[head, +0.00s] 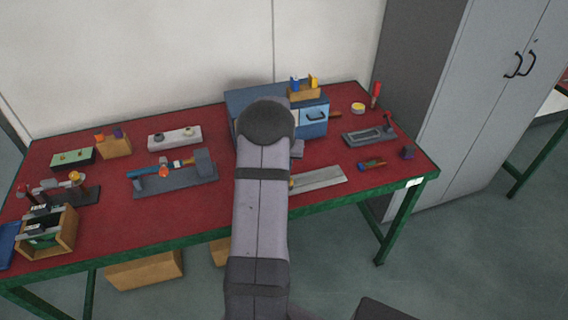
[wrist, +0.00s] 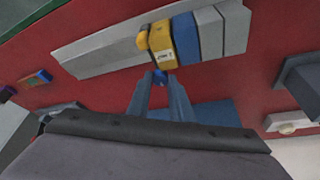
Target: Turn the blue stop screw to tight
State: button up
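A long grey bar (wrist: 100,52) carries a yellow block (wrist: 160,42) with a label, a blue block (wrist: 185,38) and grey blocks (wrist: 212,30). A small blue screw end (wrist: 160,76) sits at the near edge of the yellow block. My gripper (wrist: 160,80) has its two fingers on either side of this blue end. I cannot tell whether the tips touch it, and the gap between them is narrow. In the head view the bar (head: 320,178) shows only its right part. My arm hides the rest of it, and my gripper.
Behind my arm stands a blue cabinet (head: 313,127) with a drawer and a wooden block (head: 304,95) on it. A grey fixture (head: 178,180) lies to the left. A small coloured tool (head: 372,164) and a grey tray (head: 369,136) lie to the right.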

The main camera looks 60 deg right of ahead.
grip_shut()
jog(key=shift+f+b, duration=0.1)
jog(key=shift+b, duration=0.25)
jog(key=shift+w+m, duration=0.1)
jog(key=shift+m, duration=0.2)
jog(key=shift+m+g+b, duration=0.3)
jog(key=shift+m+b, duration=0.2)
jog(key=o, duration=0.7)
grip_release()
